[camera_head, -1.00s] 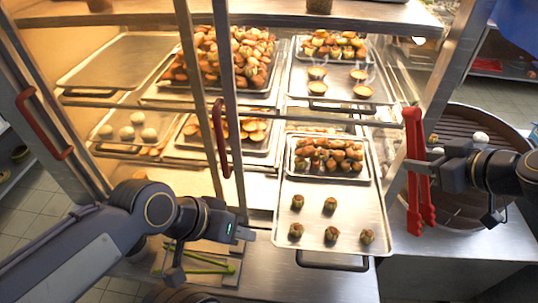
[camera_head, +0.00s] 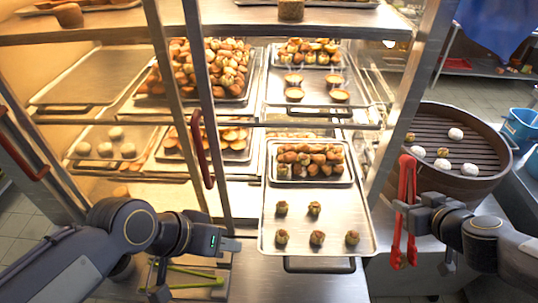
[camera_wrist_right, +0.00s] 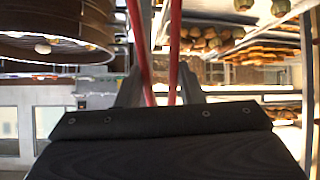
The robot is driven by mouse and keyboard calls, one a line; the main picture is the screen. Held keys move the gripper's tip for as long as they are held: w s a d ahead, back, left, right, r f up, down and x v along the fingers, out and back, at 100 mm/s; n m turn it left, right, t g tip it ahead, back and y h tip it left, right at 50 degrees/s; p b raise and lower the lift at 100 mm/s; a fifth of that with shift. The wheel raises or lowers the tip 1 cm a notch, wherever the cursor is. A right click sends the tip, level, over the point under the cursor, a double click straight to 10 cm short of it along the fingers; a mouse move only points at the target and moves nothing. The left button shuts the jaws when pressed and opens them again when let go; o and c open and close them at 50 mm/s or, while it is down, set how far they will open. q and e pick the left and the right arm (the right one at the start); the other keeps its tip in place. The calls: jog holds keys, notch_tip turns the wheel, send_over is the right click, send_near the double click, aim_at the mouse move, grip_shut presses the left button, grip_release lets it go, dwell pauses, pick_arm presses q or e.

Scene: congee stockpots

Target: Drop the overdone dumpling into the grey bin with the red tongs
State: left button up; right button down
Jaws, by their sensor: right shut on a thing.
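The red tongs (camera_head: 408,190) hang upright, arms downward, in my right gripper (camera_head: 404,207), which is shut on them; their red arms also show in the right wrist view (camera_wrist_right: 174,50). They are beside the near left rim of a round brown steamer (camera_head: 490,180). On its slats are several white dumplings (camera_head: 456,134) and smaller brownish pieces, one (camera_head: 443,152) near the middle and one (camera_head: 410,137) at the left; I cannot tell which is the overdone dumpling. My left gripper (camera_head: 236,244) is low before the cabinet; its jaw state is unclear. No grey bin is identifiable.
A pulled-out tray (camera_head: 268,240) with several stuffed pieces lies between my grippers. Cabinet shelves of food stand behind, with a metal post left of the steamer. Green tongs (camera_head: 195,280) lie below my left gripper. A blue container (camera_head: 520,125) is at the right edge.

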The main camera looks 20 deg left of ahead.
aim_at(401, 260)
jog(key=s+d+f+m+t+h, duration=0.1)
jog(key=d+f+m+h, duration=0.3)
jog(key=f, duration=0.8)
jog(key=shift+s+d+f+m+h, duration=0.25)
jog(key=shift+d+m, duration=0.35)
jog(key=shift+d, duration=0.3)
jog(key=shift+w+d+r, duration=0.1)
jog(key=shift+w+r, duration=0.05)
jog(key=shift+r, duration=0.05)
jog(key=shift+d+f+b, duration=0.25)
jog(key=shift+b, duration=0.15)
